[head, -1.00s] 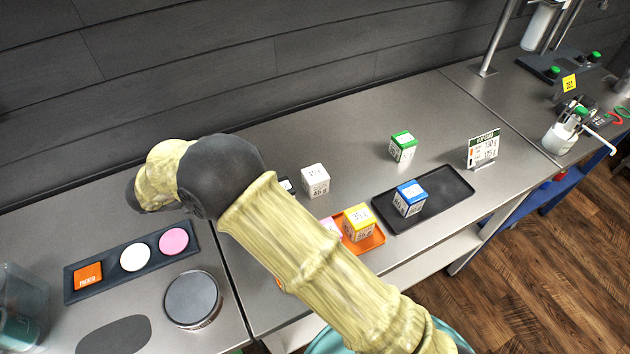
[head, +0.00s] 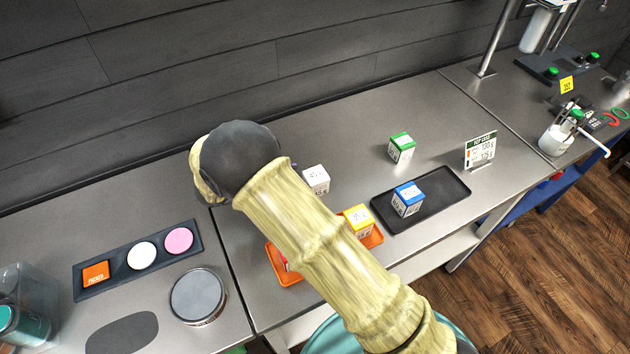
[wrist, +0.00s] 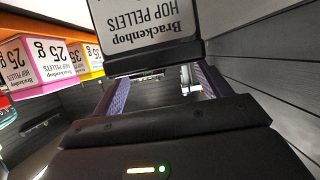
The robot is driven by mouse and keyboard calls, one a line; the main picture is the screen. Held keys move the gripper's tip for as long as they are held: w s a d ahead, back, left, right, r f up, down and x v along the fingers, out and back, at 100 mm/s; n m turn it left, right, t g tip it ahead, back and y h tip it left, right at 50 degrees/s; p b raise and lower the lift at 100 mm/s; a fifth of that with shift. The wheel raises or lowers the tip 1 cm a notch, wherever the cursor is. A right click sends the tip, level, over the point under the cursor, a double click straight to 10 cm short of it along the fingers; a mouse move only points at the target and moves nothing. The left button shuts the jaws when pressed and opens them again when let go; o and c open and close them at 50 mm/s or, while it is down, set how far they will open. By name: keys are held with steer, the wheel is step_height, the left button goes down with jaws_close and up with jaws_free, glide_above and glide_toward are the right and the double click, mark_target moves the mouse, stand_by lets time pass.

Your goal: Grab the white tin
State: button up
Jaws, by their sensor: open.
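The white tin (head: 316,179) is a small cube with dark print, standing upright on the steel counter just right of my arm in the head view.
A yellow tin (head: 358,220) stands on an orange tray (head: 289,277), partly behind my arm. A pink tin (wrist: 40,62) shows at left in the wrist view. A blue tin (head: 407,199) stands on a black tray (head: 445,187); a green tin (head: 401,147) stands behind.

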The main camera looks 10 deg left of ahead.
mark_target(312, 176)
steer(key=p+x, duration=0.1)
steer(key=x, duration=0.1)
steer(key=p+x, duration=0.1)
steer(key=x, duration=0.1)
steer(key=shift+w+d, duration=0.15)
steer(key=shift+w, duration=0.4)
steer(key=shift+w+d+f, duration=0.1)
steer(key=shift+d+f, duration=0.05)
steer(key=shift+d, duration=0.05)
steer(key=c, duration=1.1)
step_height(312, 176, up, 10)
steer(key=shift+r+b, duration=0.1)
steer(key=shift+b, duration=0.85)
